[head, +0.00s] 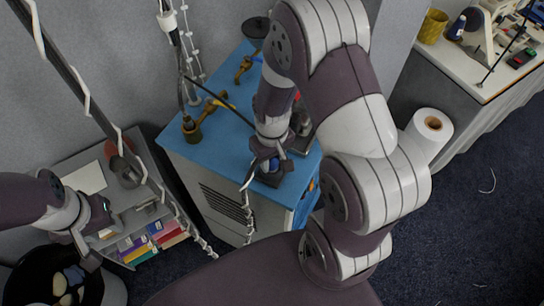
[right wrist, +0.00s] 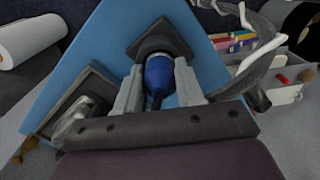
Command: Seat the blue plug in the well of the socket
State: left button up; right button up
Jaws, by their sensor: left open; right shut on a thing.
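The blue plug (right wrist: 158,76) is between the two grey fingers of my right gripper (right wrist: 158,88), which is shut on it. In the right wrist view the plug's far end meets the dark square socket (right wrist: 150,45). The plug hides the well, so I cannot tell how deep it sits. In the head view the socket (head: 271,180) lies near the front edge of the blue top, with my right gripper (head: 268,163) just over it and a bit of blue showing. My left gripper (head: 96,238) is open and empty at lower left, away from the socket.
The socket stands on a blue-topped cabinet (head: 222,150). A second dark block with a grey metallic part (right wrist: 80,118) lies beside it. Brass fittings (head: 208,108) stand farther back. A grey shelf with coloured boxes (head: 153,240) and a black bin (head: 50,275) are at left.

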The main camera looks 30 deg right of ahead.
jog(key=shift+f, duration=0.2)
jog(key=o, duration=1.1)
jog(key=shift+r, duration=0.4)
notch_tip(320, 180, up, 11)
jog(key=b, duration=0.3)
jog(key=shift+m+t, duration=0.3)
jog(key=shift+t, duration=0.4)
jog(key=s+f, duration=0.1)
jog(key=s+a+f, duration=0.1)
jog(key=s, duration=0.1)
jog(key=s+a+f, duration=0.1)
jog(key=shift+s+a+f, duration=0.15)
jog(key=shift+a+f, duration=0.05)
jog(key=shift+a, duration=0.05)
